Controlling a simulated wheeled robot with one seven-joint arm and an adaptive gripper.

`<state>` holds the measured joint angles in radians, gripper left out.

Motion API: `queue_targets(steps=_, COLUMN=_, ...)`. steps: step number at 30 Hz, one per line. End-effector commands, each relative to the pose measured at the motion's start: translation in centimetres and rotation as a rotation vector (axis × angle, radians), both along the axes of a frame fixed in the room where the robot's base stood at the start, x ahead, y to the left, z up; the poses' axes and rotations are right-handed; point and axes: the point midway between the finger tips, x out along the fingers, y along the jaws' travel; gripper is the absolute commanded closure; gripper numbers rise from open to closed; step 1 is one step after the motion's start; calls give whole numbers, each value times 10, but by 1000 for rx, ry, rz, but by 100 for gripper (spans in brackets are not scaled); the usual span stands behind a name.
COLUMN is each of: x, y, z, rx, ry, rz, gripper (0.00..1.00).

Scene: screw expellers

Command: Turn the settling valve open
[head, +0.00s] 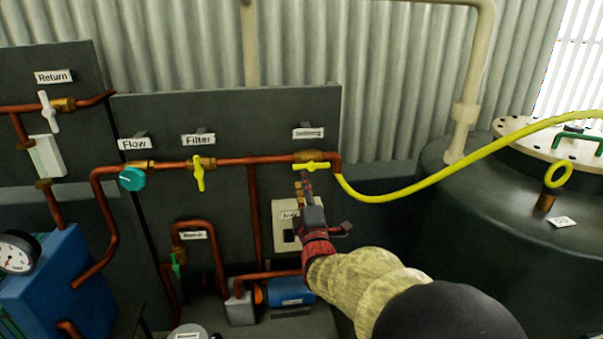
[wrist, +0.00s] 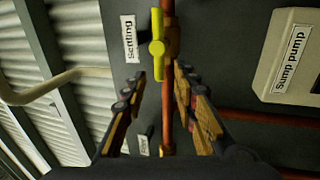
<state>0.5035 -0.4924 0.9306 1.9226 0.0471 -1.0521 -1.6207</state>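The settling valve has a yellow lever (head: 311,167) on a brass body, under the "Settling" label (head: 308,132) on the dark panel. The lever lies level, along the copper pipe. In the wrist view the yellow lever (wrist: 157,45) shows just beyond my fingertips, beside its label (wrist: 129,40). My gripper (head: 305,184) is just below the lever in the head view. In the wrist view my gripper (wrist: 160,76) is open and empty, one finger on each side of the pipe line. Whether a finger touches the lever I cannot tell.
A yellow hose (head: 420,187) runs right from the pipe's end toward a dark tank (head: 470,210). The filter valve's yellow lever (head: 199,178) hangs down to the left, with a teal flow knob (head: 131,179) beyond. A sump pump box (wrist: 290,60) is near my gripper.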

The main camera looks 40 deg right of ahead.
Motion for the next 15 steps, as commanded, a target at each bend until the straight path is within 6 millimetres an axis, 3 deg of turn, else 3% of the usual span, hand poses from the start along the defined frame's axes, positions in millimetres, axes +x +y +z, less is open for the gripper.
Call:
queue_targets(steps=6, x=-31, y=19, z=-10, rx=0, ry=0, rz=1, gripper=71)
queue_targets(steps=15, x=-44, y=27, z=-15, rx=0, ry=1, rz=1, gripper=71)
